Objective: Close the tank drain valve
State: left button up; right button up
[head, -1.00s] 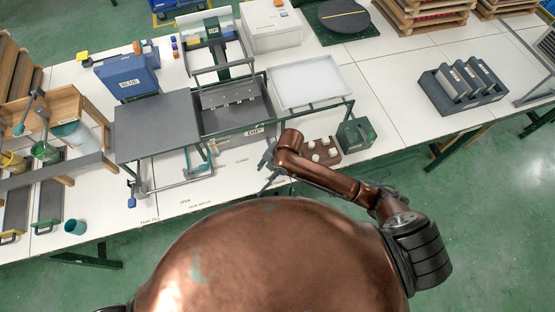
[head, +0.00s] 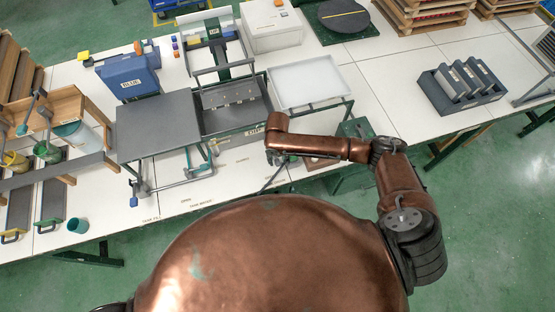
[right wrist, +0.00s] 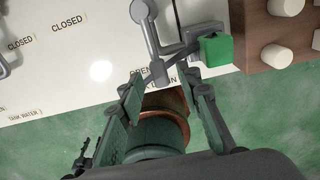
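In the right wrist view, a grey valve lever (right wrist: 148,35) with a green block-shaped end (right wrist: 215,49) lies at the table edge. It covers part of an "OPEN" label, and "CLOSED" labels lie further left. I take it as the drain valve; its own label is not readable. My right gripper (right wrist: 168,86) is open, with its fingers apart just below the lever's joint, which shows between the fingertips. I see no grip on it. In the head view my right gripper (head: 284,160) is mostly hidden under my copper arm. My left gripper is not in view.
A brown block with white knobs (right wrist: 285,30) stands right of the lever, close to my right fingers. A grey tank (head: 237,117) stands behind. A second lever with a blue end (head: 134,202) is to the left.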

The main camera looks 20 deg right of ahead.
jog(key=shift+f, duration=0.6)
grip_shut()
dwell(0.3)
